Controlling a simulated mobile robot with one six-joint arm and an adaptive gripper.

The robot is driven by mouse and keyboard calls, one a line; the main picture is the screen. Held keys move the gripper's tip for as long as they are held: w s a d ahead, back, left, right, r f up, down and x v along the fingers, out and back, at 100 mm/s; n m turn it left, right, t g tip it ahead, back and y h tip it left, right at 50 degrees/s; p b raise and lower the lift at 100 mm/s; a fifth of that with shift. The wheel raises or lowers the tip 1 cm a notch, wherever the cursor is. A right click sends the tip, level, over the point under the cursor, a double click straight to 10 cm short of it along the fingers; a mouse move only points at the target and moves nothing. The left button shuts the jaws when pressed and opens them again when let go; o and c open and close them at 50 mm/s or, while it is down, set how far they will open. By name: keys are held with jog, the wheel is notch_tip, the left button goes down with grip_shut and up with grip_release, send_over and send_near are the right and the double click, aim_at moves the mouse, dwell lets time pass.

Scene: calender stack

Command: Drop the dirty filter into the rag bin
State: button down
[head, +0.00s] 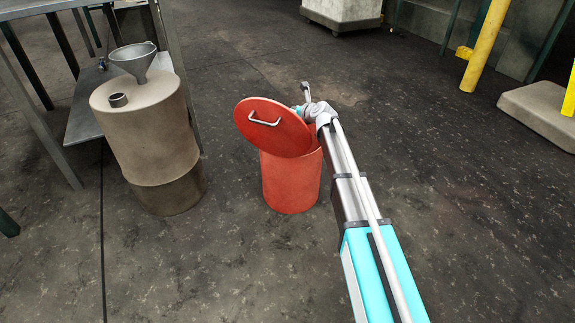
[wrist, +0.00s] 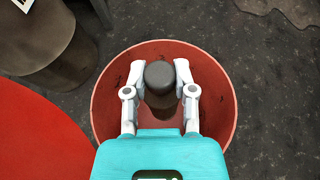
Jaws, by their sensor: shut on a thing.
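The rag bin (head: 290,182) is a red round bin standing on the dark floor. Its red lid (head: 270,127) with a metal handle is tilted up at the left. In the wrist view the open bin (wrist: 222,90) is seen from above, with its round rim around my gripper. My gripper (wrist: 160,72) is shut on the dirty filter (wrist: 160,76), a dark grey cylinder, and holds it over the bin's mouth. In the head view the lid and my arm hide the filter. How far the filter is above the bin floor is hard to tell.
Yellow posts (head: 485,45) stand at the right. The floor around the bin is clear.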

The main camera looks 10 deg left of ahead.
jog(key=shift+f, duration=0.35)
jog(key=shift+c, duration=1.8)
grip_release()
jog(key=shift+r, duration=0.1)
